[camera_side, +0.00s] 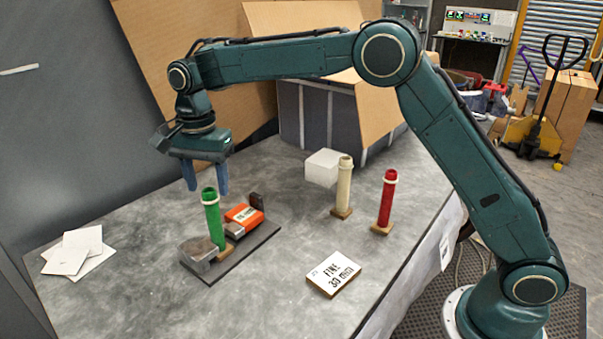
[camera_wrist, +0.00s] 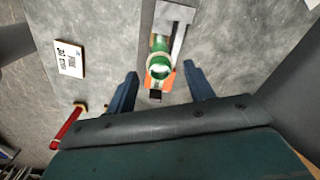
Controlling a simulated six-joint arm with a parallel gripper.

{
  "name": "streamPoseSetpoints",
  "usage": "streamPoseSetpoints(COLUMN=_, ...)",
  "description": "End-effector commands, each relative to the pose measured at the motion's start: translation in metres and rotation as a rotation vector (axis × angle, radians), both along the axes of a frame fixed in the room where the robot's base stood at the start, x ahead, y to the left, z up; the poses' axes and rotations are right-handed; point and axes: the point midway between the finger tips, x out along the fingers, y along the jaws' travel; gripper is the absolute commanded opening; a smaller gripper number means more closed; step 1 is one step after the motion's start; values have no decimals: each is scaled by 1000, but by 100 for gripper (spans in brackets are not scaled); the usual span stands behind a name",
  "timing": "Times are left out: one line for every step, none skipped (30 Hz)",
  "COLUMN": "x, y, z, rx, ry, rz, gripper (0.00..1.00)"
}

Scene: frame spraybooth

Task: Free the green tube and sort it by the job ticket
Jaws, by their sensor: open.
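The green tube (camera_side: 213,220) stands upright on a dark base plate (camera_side: 256,238), between a grey metal block (camera_side: 198,257) and an orange clamp-like piece (camera_side: 243,215). Whether they touch the tube is unclear. A pale ring circles its upper part. My gripper (camera_side: 207,190) is open just above the tube's top, its blue fingers pointing down. In the wrist view the green tube (camera_wrist: 160,64) shows from above between the apart fingertips. The job ticket (camera_side: 333,273) is a white card on a wooden block; its first line seems to read "FINE", the second is unclear.
A cream tube (camera_side: 344,186) and a red tube (camera_side: 386,202) stand on small wooden bases to the right. A white cube (camera_side: 322,168) is behind the cream tube. A grey bin (camera_side: 318,115) with cardboard stands at the back. Papers (camera_side: 76,250) lie left.

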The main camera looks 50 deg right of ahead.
Motion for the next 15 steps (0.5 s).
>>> streamPoseSetpoints(x=-1, y=0, z=-8, rx=-1, ry=4, rz=0, gripper=53)
streamPoseSetpoints(x=-1, y=0, z=-12, rx=0, ry=3, rz=0, gripper=53)
streamPoseSetpoints(x=-1, y=0, z=-18, rx=-1, ry=4, rz=0, gripper=53)
streamPoseSetpoints(x=-1, y=0, z=-22, rx=0, ry=3, rz=0, gripper=53)
streamPoseSetpoints(x=-1, y=0, z=-26, rx=0, ry=3, rz=0, gripper=53)
streamPoseSetpoints(x=-1, y=0, z=-31, rx=0, ry=3, rz=0, gripper=53)
streamPoseSetpoints(x=-1, y=0, z=-35, rx=0, ry=3, rz=0, gripper=53)
streamPoseSetpoints(x=-1, y=0, z=-39, rx=-1, ry=4, rz=0, gripper=53)
streamPoseSetpoints(x=-1, y=0, z=-44, rx=0, ry=3, rz=0, gripper=53)
streamPoseSetpoints(x=-1, y=0, z=-47, rx=-1, ry=3, rz=0, gripper=53)
streamPoseSetpoints(x=-1, y=0, z=-51, rx=-1, ry=4, rz=0, gripper=53)
streamPoseSetpoints(x=-1, y=0, z=-54, rx=0, ry=3, rz=0, gripper=53)
streamPoseSetpoints(x=-1, y=0, z=-57, rx=-1, ry=2, rz=0, gripper=53)
streamPoseSetpoints(x=-1, y=0, z=-59, rx=-1, ry=2, rz=0, gripper=53)
streamPoseSetpoints(x=-1, y=0, z=-61, rx=-1, ry=2, rz=0, gripper=53)
